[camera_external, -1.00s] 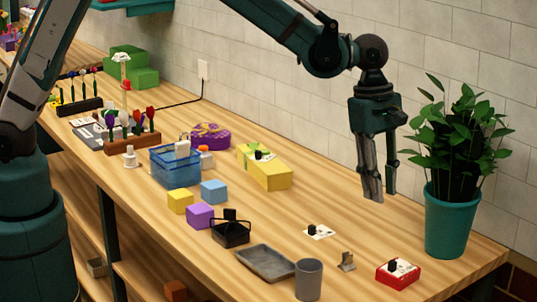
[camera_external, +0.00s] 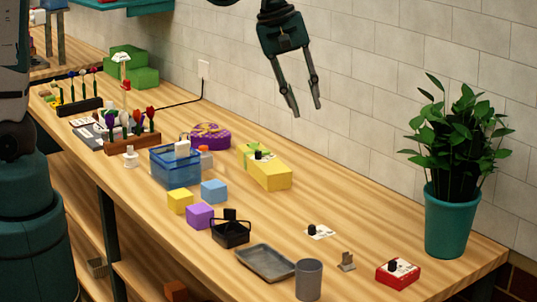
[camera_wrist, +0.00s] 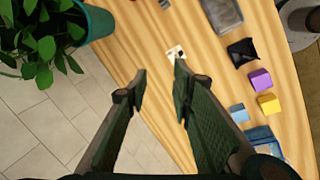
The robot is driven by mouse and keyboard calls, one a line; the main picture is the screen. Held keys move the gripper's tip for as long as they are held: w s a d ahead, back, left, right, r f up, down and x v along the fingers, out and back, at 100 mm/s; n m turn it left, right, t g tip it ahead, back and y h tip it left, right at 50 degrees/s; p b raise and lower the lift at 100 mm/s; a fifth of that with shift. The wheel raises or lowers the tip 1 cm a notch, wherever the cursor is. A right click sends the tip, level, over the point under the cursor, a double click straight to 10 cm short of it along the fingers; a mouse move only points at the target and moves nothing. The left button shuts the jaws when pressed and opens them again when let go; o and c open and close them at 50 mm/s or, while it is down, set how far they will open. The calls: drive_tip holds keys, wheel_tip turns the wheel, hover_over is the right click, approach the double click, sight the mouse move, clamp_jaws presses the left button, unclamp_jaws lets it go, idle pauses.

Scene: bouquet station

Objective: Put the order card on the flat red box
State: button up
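The flat red box (camera_external: 382,280) sits near the right front edge of the table, with a small white card (camera_external: 404,266) bearing a black knob on top. Another white card (camera_external: 325,233) with a black knob lies flat on bare table, left of and behind the red box. It also shows in the wrist view (camera_wrist: 171,50), beyond the fingertips. A third such card (camera_external: 268,158) is on the yellow box (camera_external: 270,176). Which one is the order card I cannot tell. My gripper (camera_external: 306,107) is open and empty, high above the table; its fingers also show in the wrist view (camera_wrist: 160,70).
A grey cup (camera_external: 309,280), grey tray (camera_external: 265,263) and black basket (camera_external: 231,235) are to the left. A potted plant (camera_external: 451,222) stands at the right. Table around the loose card is clear.

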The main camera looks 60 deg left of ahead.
drive_tip(key=s+a+r+m+t+y, duration=0.1)
drive_tip(key=s+a+m, duration=0.4)
drive_tip(key=s+a, duration=0.7)
drive_tip(key=s+a+r+m+t+y, duration=0.1)
drive_tip(key=s+a+m+t, duration=0.2)
drive_tip(key=s+a, duration=0.9)
drive_tip(key=a+m, duration=0.3)
drive_tip(key=a, duration=0.1)
drive_tip(key=shift+s+a, duration=0.25)
drive_tip(key=shift+a, duration=0.15)
